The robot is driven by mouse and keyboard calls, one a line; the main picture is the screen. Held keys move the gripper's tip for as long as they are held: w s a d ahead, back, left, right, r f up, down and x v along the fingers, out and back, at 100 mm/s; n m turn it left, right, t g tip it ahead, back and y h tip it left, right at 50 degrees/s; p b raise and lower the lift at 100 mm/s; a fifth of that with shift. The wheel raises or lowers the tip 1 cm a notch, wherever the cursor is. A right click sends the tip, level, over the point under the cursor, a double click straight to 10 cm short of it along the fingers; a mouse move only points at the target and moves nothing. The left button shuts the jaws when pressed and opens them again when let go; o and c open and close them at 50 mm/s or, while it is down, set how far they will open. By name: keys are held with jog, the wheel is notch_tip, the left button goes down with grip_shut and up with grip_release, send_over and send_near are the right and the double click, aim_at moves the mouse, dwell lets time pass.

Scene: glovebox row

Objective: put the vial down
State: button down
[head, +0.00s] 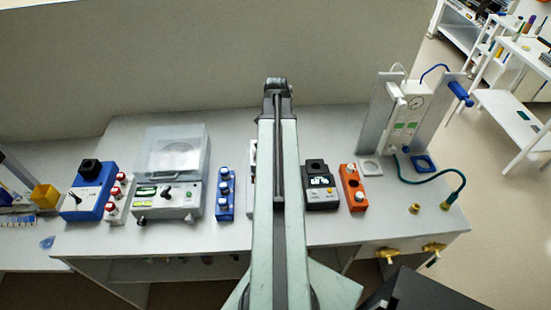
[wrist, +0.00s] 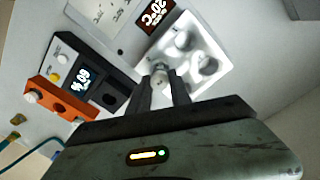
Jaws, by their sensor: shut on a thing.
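In the wrist view my gripper (wrist: 162,88) is shut on a vial (wrist: 160,72), whose pale, whitish top shows between the fingertips. Behind and beyond the fingers is a white block (wrist: 214,48) with several round, dark-shaded wells. The vial overlaps the block's near edge in the picture. I cannot tell whether it touches the block or is above it. In the head view my arm hides my gripper and the vial. Only a narrow white strip (head: 251,170) shows at the arm's left edge.
A black device with a lit display (head: 320,190) and an orange rack with white-capped vials (head: 353,189) stand right of my arm. A blue rack (head: 225,205) and a clear-lidded machine (head: 170,190) stand left. A stand with a green hose (head: 455,190) is far right.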

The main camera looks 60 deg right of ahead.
jog(key=shift+f, duration=0.15)
notch_tip(320, 180, down, 4)
jog(key=b, duration=0.3)
jog(key=shift+b, duration=0.4)
jog(key=c, duration=1.2)
grip_release()
notch_tip(320, 180, up, 13)
jog(key=p, duration=1.2)
jog(key=shift+f+p, duration=0.1)
jog(key=shift+p, duration=0.3)
jog(key=shift+f, duration=0.1)
